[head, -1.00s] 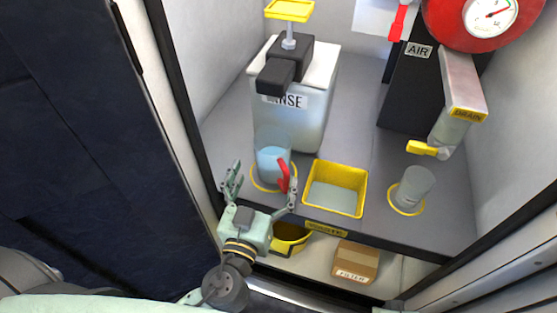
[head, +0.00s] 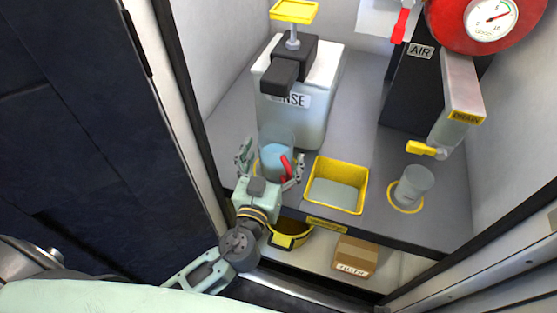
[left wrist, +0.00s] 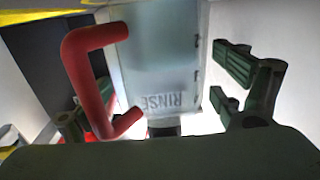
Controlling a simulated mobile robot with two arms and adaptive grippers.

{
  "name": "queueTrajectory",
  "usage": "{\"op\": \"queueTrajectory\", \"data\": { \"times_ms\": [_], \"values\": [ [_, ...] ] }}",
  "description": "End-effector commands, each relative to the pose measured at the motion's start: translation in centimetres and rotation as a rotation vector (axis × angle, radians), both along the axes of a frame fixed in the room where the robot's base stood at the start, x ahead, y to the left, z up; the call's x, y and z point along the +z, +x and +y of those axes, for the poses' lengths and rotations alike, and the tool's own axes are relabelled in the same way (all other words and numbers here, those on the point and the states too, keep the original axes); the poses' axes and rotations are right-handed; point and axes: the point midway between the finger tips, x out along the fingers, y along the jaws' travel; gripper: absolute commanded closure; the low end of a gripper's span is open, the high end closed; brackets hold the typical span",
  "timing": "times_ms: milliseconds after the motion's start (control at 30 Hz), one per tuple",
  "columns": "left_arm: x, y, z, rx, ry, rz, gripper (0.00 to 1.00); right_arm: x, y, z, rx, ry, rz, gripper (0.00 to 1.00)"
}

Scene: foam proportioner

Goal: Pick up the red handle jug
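The clear jug (head: 276,143) with pale blue liquid and a red handle (head: 287,168) stands upright on the shelf, in front of the rinse tank. My left gripper (head: 271,163) is open, with one finger left of the jug and the other right of the red handle. I see no grip on the jug. In the left wrist view the red handle (left wrist: 80,65) looms large at the left, and the right-hand finger (left wrist: 245,85) stands apart from it. The jug's clear wall is hard to tell from the tank behind. My right gripper is out of view.
The white rinse tank (head: 292,118) with a black pump head stands close behind the jug. A yellow tray (head: 313,199) is just to the right. A clear cup (head: 414,183) stands under the drain spout. A yellow bucket (head: 281,240) and a cardboard box (head: 354,256) sit below.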

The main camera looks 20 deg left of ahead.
Motion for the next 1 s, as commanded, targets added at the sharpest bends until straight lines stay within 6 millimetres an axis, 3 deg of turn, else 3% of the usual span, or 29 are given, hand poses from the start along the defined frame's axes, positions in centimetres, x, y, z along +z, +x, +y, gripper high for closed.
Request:
{"op": "queueTrajectory", "data": {
  "times_ms": [700,1000],
  "values": [
    [-0.01,-0.04,-0.01,0.0,0.001,0.0,0.74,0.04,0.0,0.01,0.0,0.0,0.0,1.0],
    [0.33,0.0,-0.01,0.0,0.0,-0.003,0.74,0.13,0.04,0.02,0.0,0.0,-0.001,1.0]
  ]
}}
